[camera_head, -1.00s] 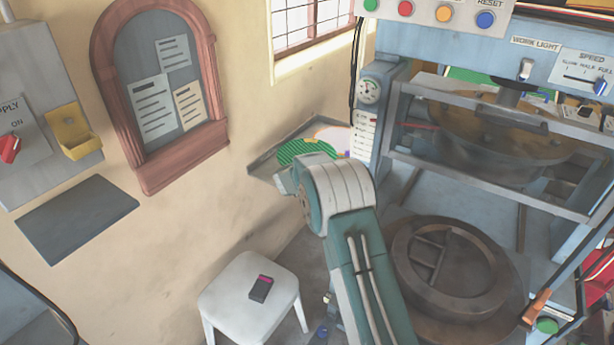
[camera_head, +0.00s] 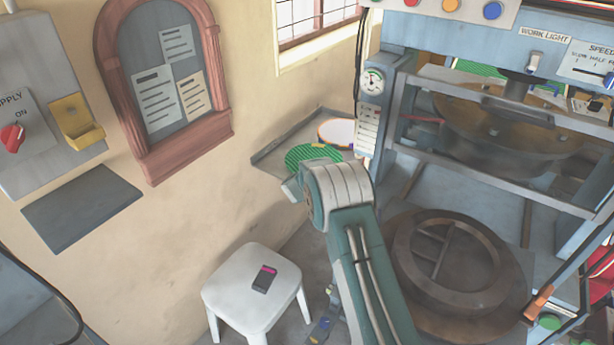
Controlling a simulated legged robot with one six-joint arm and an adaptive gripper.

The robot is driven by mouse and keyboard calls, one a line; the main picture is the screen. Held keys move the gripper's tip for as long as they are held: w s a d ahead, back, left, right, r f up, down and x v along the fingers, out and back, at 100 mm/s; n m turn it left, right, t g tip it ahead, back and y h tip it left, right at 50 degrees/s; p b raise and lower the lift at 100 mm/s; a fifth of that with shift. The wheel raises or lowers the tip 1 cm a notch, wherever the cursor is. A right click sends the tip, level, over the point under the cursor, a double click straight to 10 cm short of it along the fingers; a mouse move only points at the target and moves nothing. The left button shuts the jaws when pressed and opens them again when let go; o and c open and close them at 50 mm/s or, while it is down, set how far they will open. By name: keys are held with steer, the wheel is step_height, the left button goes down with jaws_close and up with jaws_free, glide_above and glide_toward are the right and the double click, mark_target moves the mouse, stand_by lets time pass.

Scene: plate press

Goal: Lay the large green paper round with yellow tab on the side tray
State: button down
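The large green paper round (camera_head: 308,157) shows at the side tray (camera_head: 268,154), striped, with a small yellow patch at its far edge that looks like its tab. Its near edge is hidden behind the bent joint of my arm. I cannot tell whether it lies on the tray or is held just above it. A white round with an orange rim (camera_head: 337,131) is at the back of the tray, just beyond the green round. My gripper is hidden, so its opening and any hold on the round cannot be seen.
The press with its lower ring (camera_head: 450,262) stands right of my arm. A white stool (camera_head: 245,310) carrying a small dark device (camera_head: 264,279) stands in front of the wall. The tray's left corner is bare. A yellow wall holder (camera_head: 76,120) is at left.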

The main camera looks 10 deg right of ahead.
steer(key=shift+f, duration=0.2)
steer(key=c, duration=0.8)
jaws_free()
steer(key=shift+a, duration=0.1)
steer(key=shift+f, duration=0.1)
